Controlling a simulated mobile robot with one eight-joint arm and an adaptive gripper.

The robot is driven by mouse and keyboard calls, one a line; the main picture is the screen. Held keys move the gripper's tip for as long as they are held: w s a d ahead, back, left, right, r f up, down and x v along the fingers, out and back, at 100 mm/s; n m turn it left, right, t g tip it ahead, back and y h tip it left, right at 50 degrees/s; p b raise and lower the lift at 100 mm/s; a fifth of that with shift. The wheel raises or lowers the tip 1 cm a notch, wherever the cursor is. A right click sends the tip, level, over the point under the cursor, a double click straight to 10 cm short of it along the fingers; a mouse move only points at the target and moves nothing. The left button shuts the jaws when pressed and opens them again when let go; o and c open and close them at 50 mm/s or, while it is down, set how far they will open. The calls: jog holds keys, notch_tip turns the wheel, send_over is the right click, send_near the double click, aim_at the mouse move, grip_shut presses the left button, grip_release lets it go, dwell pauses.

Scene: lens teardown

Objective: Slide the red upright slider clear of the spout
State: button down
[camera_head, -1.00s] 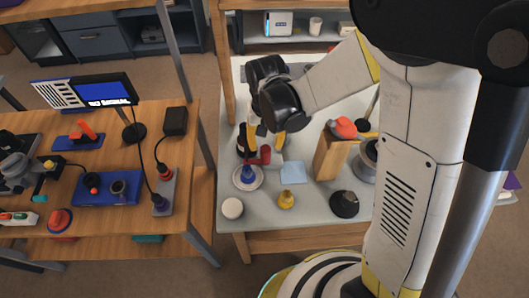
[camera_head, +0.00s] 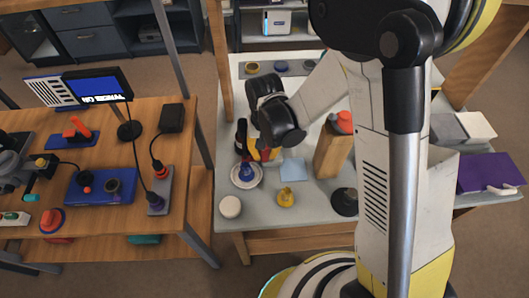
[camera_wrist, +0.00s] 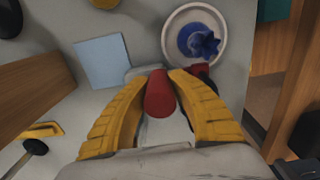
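The red upright slider (camera_wrist: 160,94) stands between my gripper's two yellow fingers in the wrist view. My gripper (camera_wrist: 160,80) has a fingertip close on each side of it; I cannot tell whether they press on it. In the head view, the slider (camera_head: 266,154) shows as a small red patch between the fingers of my gripper (camera_head: 264,157), low over the pale table. A grey-white piece (camera_wrist: 166,130) shows below the slider in the wrist view. I cannot make out the spout clearly; my fingers and hand hide much of this spot.
A white plate (camera_head: 260,180) with a blue knob stands close by. A red and dark item (camera_wrist: 200,72) is beside my right finger. A light blue square (camera_head: 293,169), a yellow piece (camera_head: 286,198) and a wooden block (camera_head: 332,152) are near. The table's left edge is close.

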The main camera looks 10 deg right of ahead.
aim_at(275, 159)
jog(key=d, duration=0.3)
jog(key=shift+s+d, duration=0.1)
jog(key=shift+d, duration=0.1)
jog(key=shift+a, duration=0.1)
jog(key=c, duration=1.2)
grip_release()
notch_tip(275, 159, up, 12)
